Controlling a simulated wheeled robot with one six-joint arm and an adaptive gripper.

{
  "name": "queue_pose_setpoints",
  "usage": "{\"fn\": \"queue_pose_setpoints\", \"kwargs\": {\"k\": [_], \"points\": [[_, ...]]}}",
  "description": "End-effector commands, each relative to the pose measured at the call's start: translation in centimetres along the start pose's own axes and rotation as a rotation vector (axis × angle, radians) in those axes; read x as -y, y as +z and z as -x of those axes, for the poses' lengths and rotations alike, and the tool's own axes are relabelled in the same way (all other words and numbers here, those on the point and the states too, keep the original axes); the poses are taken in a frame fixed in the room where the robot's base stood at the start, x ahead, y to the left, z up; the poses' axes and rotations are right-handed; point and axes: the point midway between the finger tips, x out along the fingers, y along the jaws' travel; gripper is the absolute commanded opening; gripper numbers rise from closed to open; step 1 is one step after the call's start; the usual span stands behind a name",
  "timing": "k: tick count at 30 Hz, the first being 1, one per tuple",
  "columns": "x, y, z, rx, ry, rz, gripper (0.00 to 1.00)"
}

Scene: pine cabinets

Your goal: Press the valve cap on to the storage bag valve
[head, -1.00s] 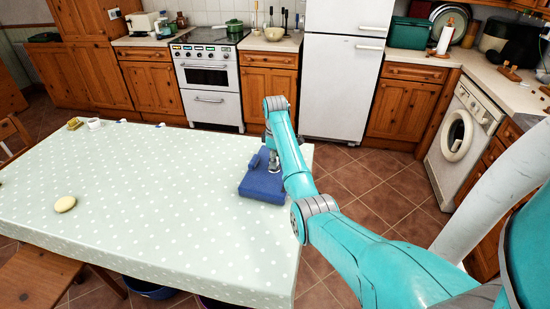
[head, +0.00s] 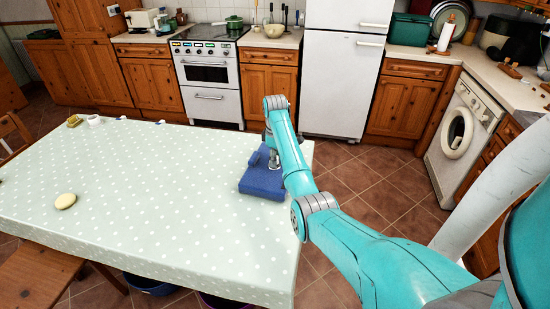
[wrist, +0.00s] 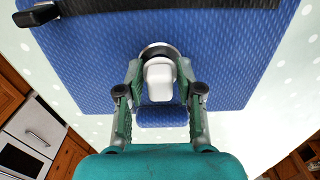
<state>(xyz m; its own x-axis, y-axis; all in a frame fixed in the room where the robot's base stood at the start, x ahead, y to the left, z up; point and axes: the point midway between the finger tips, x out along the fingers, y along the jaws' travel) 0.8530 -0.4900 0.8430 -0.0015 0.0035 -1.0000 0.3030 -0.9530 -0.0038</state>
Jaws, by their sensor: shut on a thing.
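The blue storage bag (head: 263,184) lies on the table near its right edge. In the wrist view its ribbed blue surface (wrist: 90,60) fills most of the picture. A white cap (wrist: 159,82) is between the two fingers of my gripper (wrist: 159,92), which is shut on it. A dark round ring with a pale edge (wrist: 158,49), seemingly the valve, shows right behind the cap. I cannot tell whether cap and ring touch. In the head view my gripper (head: 273,160) is low over the bag, and the cap is too small to make out.
A black strap (wrist: 165,5) crosses the bag at the top of the wrist view. The dotted tablecloth (head: 150,190) is mostly clear, with a cream oval object (head: 65,201) at left and small items, including a white cup (head: 93,120), along the far edge.

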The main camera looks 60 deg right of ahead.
Motion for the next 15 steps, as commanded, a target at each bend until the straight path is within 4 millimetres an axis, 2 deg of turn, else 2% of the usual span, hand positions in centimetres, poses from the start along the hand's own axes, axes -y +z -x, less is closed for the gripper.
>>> {"fn": "queue_pose_setpoints", "kwargs": {"k": [15], "points": [[0.01,0.01,-1.03,0.000,0.000,0.000,0.00]]}}
